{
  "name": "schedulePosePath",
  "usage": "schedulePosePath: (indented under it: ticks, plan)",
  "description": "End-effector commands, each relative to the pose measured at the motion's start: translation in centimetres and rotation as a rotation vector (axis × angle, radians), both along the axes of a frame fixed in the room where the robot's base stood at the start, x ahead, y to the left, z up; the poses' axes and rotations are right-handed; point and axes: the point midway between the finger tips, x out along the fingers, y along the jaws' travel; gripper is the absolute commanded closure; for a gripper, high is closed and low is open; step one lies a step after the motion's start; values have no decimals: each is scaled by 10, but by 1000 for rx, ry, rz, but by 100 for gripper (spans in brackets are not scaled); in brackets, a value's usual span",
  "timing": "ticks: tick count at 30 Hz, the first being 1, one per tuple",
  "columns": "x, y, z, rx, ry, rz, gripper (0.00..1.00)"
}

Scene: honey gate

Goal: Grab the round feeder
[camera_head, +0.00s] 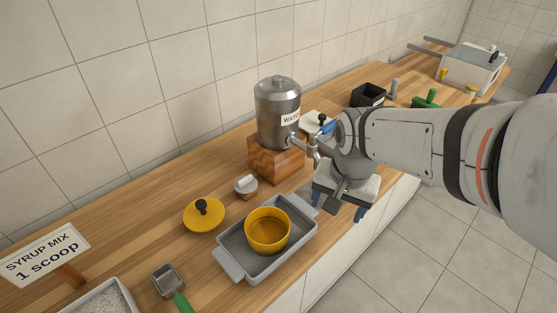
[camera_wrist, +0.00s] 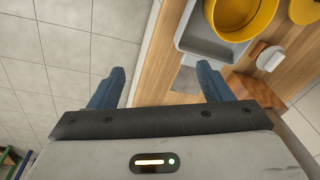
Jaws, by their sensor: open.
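The round feeder (camera_head: 268,232) is a yellow, open-topped round pot. It sits in a grey tray (camera_head: 233,270) with handles, near the front edge of the counter. A yellow round lid (camera_head: 203,214) with a black knob lies apart from it to the left. My gripper (camera_head: 338,205) is at the counter's front edge, right of the tray, with blue fingers apart and nothing visible between them. In the wrist view the feeder (camera_wrist: 240,14) is at the upper right, cut off by the top edge, beyond the right finger; my gripper (camera_wrist: 162,76) is open there.
A metal water urn (camera_head: 277,112) stands on a wooden block (camera_head: 275,160) behind my gripper. A small white-topped item (camera_head: 246,185) lies between block and lid. A green-handled scoop (camera_head: 168,282) and a sign (camera_head: 42,254) are at left. A white box (camera_head: 472,70) stands at the far end.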

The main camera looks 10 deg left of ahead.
Motion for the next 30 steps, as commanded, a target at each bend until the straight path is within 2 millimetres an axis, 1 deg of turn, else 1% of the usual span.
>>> schedulePosePath:
  ticks: [1, 3, 6, 9, 12, 15, 23, 30]
  plan:
    - [7, 24, -13, 3, 31, -40, 24]
    - [15, 54, -26, 8, 61, -123, 18]
    - [19, 92, -43, 5, 96, -231, 10]
    - [19, 121, -58, -1, 116, -313, 1]
    - [18, 138, -67, -7, 128, -367, 0]
    - [17, 145, -75, -11, 134, -392, 0]
    - [18, 147, -103, -11, 133, -398, 0]
    - [19, 149, -139, -11, 134, -397, 0]
